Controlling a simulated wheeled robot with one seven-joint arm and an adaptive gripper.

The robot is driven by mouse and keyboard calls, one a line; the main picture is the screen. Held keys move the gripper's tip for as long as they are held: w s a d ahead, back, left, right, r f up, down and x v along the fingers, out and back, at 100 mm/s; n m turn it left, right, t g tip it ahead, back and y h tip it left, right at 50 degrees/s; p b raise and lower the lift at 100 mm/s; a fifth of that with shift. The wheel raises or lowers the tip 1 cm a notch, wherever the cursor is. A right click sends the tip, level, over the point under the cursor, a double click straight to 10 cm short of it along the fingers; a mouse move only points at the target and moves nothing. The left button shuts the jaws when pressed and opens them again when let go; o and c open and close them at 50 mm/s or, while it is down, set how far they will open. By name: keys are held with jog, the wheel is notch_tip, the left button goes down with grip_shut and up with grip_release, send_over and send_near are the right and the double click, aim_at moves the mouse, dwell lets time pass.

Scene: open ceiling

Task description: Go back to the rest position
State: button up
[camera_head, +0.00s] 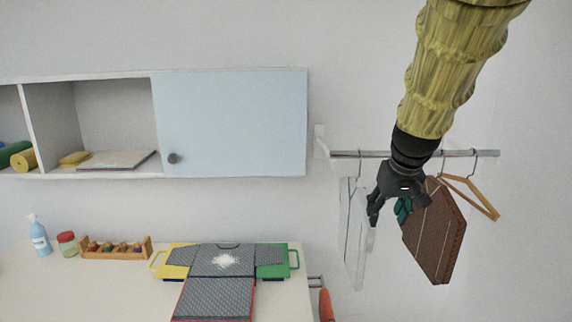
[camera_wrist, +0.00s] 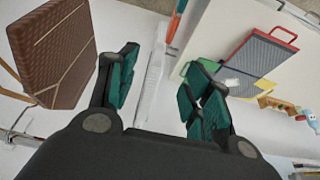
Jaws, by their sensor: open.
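My gripper (camera_head: 388,208) hangs in front of the wall rail at the right of the head view, below my yellow arm. In the wrist view my gripper (camera_wrist: 160,95) has its two dark fingers with teal pads spread wide apart. Nothing is held between them. A white flat hanging item (camera_head: 352,235) is just left of the gripper in the head view. A brown woven hanging item (camera_head: 434,230) is just right of it, and it also shows at the upper left of the wrist view (camera_wrist: 52,52). Whether the gripper touches either one I cannot tell.
A metal rail (camera_head: 345,154) carries a wooden hanger (camera_head: 470,195). A wall cabinet (camera_head: 230,122) is at upper left. The table (camera_head: 120,295) below holds a grey folding board (camera_head: 222,262), a wooden rack (camera_head: 115,249), a blue bottle (camera_head: 39,236) and a red-lidded jar (camera_head: 67,244).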

notch_tip(320, 180, down, 22)
jog(key=s+d+r+g+h+b, duration=0.1)
jog(key=d+g+b, duration=0.1)
jog(key=s+f+b, duration=0.1)
jog(key=s+f, duration=0.2)
jog(key=f, duration=0.4)
jog(key=s+d+f+b, duration=0.1)
jog(key=s+f, duration=0.2)
jog(key=f, duration=0.5)
jog(key=s+f+b, duration=0.1)
jog(key=s+f, duration=0.3)
jog(key=f, duration=0.3)
jog(key=s+a+f+g+b, duration=0.1)
jog(key=s+a+f+b, duration=0.1)
jog(key=s+f, duration=1)
jog(key=s+a+f+g+y+b, duration=0.1)
jog(key=s+a+f+b, duration=0.1)
jog(key=s+f, duration=0.9)
jog(key=s, duration=0.4)
jog(key=shift+s+f+m, duration=0.35)
jog(key=shift+m, duration=0.05)
jog(key=shift+d, duration=0.1)
